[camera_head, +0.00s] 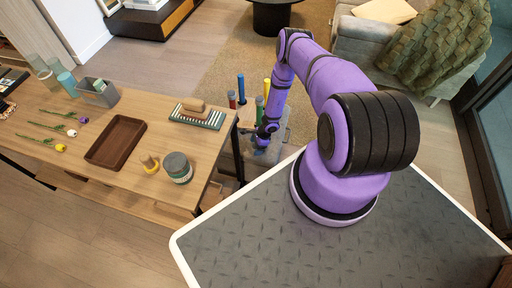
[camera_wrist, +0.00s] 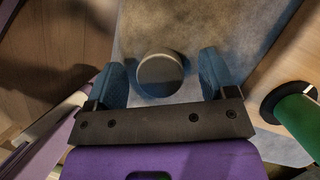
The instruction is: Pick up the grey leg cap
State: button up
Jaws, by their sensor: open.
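The grey leg cap (camera_wrist: 160,74) is a round, pale-topped disc in the wrist view. It lies on a grey, worn-looking surface (camera_wrist: 185,25). My gripper (camera_wrist: 163,66) is open, with one blue finger on each side of the cap. A gap shows between the cap and the right finger; the left finger is closer to it, and I cannot tell if they touch. In the head view my gripper (camera_head: 262,142) is low beside the wooden table's right end, and the cap cannot be made out there.
A green post (camera_wrist: 303,122) with a black collar stands right of my gripper. Red (camera_head: 232,99), blue (camera_head: 241,89) and yellow (camera_head: 266,91) posts stand nearby. The wooden table (camera_head: 75,160) at left bears a brown tray (camera_head: 117,141), a jar (camera_head: 177,168) and a grey bin (camera_head: 98,94).

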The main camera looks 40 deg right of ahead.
jog(key=shift+f, duration=0.1)
jog(key=c, duration=1)
